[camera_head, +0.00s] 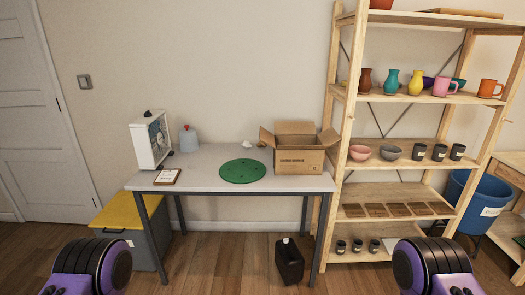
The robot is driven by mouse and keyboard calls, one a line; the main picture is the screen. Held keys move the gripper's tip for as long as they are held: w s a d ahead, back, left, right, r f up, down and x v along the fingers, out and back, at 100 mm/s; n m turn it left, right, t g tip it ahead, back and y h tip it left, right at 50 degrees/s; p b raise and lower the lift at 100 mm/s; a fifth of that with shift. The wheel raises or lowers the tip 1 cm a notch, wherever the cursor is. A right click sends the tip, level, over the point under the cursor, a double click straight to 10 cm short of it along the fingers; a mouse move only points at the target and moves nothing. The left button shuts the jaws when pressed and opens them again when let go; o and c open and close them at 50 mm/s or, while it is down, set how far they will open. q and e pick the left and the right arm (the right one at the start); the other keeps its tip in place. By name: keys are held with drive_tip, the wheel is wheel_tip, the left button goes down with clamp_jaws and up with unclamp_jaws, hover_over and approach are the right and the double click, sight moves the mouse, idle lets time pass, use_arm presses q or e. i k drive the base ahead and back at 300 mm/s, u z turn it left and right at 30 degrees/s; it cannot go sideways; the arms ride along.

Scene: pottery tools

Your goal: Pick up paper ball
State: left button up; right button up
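I cannot pick out a paper ball for certain. A small white object (247,144) lies at the back of the grey table (215,184), behind the green round mat (242,171); it is too small to tell whether it is crumpled paper. Another small white patch (285,240) shows at the top of the black container (289,264) on the floor under the table. Purple and black parts of my two arms show at the bottom left and bottom right. Neither gripper's fingers are in view.
An open cardboard box (298,160) stands at the table's right end. A white-framed case (151,145), a jug (188,140) and a clipboard (167,177) are at the left. A wooden shelf (408,98) with pottery and a blue bin (468,203) stand right. Floor in front is clear.

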sight(261, 144)
drive_tip(key=z, duration=1.65)
drive_tip(key=i, duration=1.15)
drive_tip(key=u, duration=1.75)
